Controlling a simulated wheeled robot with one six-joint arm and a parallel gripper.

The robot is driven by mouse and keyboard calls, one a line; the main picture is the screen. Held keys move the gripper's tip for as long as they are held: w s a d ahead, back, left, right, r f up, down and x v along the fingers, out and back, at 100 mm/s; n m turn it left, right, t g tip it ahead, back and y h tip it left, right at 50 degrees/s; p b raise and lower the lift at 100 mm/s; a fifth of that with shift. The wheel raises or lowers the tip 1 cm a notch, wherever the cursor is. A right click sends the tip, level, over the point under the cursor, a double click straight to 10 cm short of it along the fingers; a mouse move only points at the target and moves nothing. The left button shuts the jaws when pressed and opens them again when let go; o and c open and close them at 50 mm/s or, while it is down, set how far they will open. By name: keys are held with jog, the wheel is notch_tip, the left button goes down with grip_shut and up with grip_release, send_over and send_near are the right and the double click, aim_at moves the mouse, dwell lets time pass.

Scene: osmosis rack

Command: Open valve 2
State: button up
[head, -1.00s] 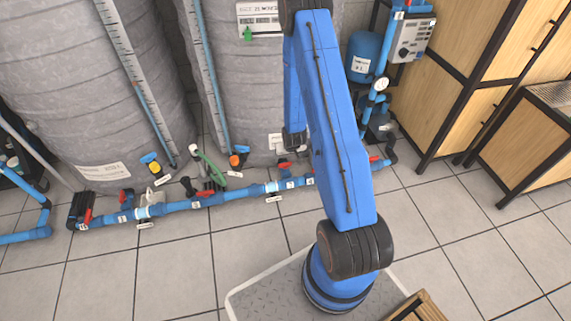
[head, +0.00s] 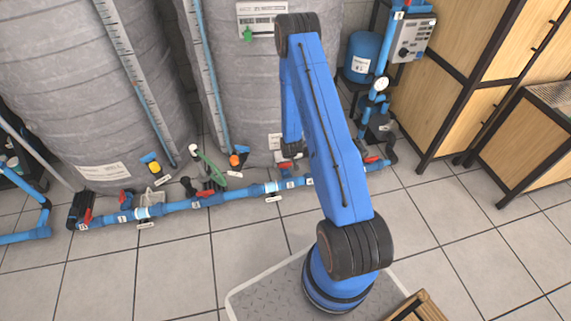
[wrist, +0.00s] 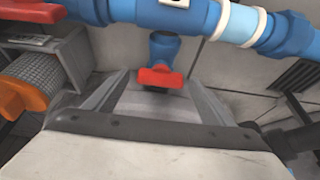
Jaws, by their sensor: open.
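A red valve handle (wrist: 160,77) on a short blue stub is in the middle of the wrist view, in front of my gripper (wrist: 156,98). The gripper's grey fingers are open, one on each side of the handle. I cannot tell whether they touch it. In the head view my gripper (head: 291,151) is low over the pipe's right part, near a small white tag (head: 290,184) that is too small to read surely.
The blue pipe (head: 225,197) runs along the floor before two large grey tanks (head: 75,90). Other red handles (head: 206,193) stand along it. An orange fitting (wrist: 25,95) is close on the left in the wrist view. Wooden cabinets (head: 490,45) stand right.

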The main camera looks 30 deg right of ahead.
jog(key=shift+c, duration=0.7)
jog(key=c, duration=0.9)
jog(key=shift+c, duration=0.2)
jog(key=n, duration=0.2)
jog(key=n+y, duration=0.1)
jog(key=shift+d+n, duration=0.2)
jog(key=shift+n, duration=0.2)
jog(key=n+y, duration=0.2)
jog(key=n, duration=0.2)
jog(key=shift+d+n, duration=0.1)
jog(key=shift+n, duration=0.2)
jog(key=n, duration=0.2)
jog(key=n+g+y, duration=0.1)
jog(key=n, duration=0.1)
jog(key=shift+w+d+y, duration=0.15)
jog(key=shift+w+y, duration=0.05)
jog(key=shift+y, duration=0.1)
jog(key=shift+n+g+y, duration=0.3)
jog(key=shift+n+g, duration=0.5)
jog(key=shift+n, duration=1.4)
